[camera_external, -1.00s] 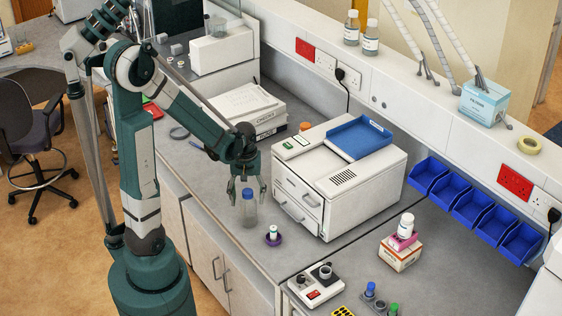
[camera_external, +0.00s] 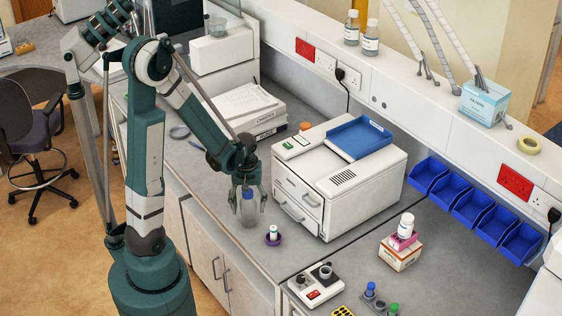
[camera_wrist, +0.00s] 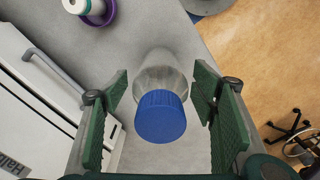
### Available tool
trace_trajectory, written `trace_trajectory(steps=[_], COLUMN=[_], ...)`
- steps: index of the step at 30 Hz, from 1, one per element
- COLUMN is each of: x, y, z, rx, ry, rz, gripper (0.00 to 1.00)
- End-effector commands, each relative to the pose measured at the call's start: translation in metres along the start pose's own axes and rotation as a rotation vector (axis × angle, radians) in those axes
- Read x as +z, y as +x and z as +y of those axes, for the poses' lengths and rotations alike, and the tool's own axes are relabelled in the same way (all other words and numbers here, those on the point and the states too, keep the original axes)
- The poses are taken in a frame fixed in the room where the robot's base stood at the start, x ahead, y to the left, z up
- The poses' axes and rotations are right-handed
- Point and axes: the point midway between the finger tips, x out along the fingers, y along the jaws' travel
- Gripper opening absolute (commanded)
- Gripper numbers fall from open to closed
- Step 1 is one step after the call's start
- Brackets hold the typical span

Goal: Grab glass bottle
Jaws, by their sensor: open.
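The glass bottle (camera_external: 249,212) is clear with a blue cap and stands upright on the grey bench, left of the white machine. In the wrist view the bottle's blue cap (camera_wrist: 160,117) faces the camera, with the clear body (camera_wrist: 160,72) beyond it. My gripper (camera_external: 248,205) points down over the bottle. Its green fingers (camera_wrist: 165,120) are open, one on each side of the cap, with a visible gap on both sides. The fingertips reach about the height of the cap and upper bottle.
A small white vial in a purple holder (camera_external: 273,236) stands close in front of the bottle. The white machine (camera_external: 338,180) with a blue tray on top stands just to the right. The bench edge lies close on the left, with the floor (camera_wrist: 265,60) beyond.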

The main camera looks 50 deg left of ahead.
Motion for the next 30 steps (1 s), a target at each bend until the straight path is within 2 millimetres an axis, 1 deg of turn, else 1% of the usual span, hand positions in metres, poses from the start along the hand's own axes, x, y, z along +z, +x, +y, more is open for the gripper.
trace_trajectory(steps=[5,21,22,27,29,30], x=[0.0002,0.0003,0.0003,0.0003,0.0003,0.0003], y=[0.0049,0.005,0.005,0.005,0.005,0.005], z=[-0.0002,-0.0002,-0.0002,-0.0002,-0.0002,-0.0002], rx=[0.0,0.0,0.0,0.0,0.0,0.0], ry=[0.0,0.0,0.0,0.0,0.0,0.0], rz=[0.0,0.0,0.0,0.0,0.0,0.0], gripper=[0.58,0.58,0.56,0.34,0.26,0.24])
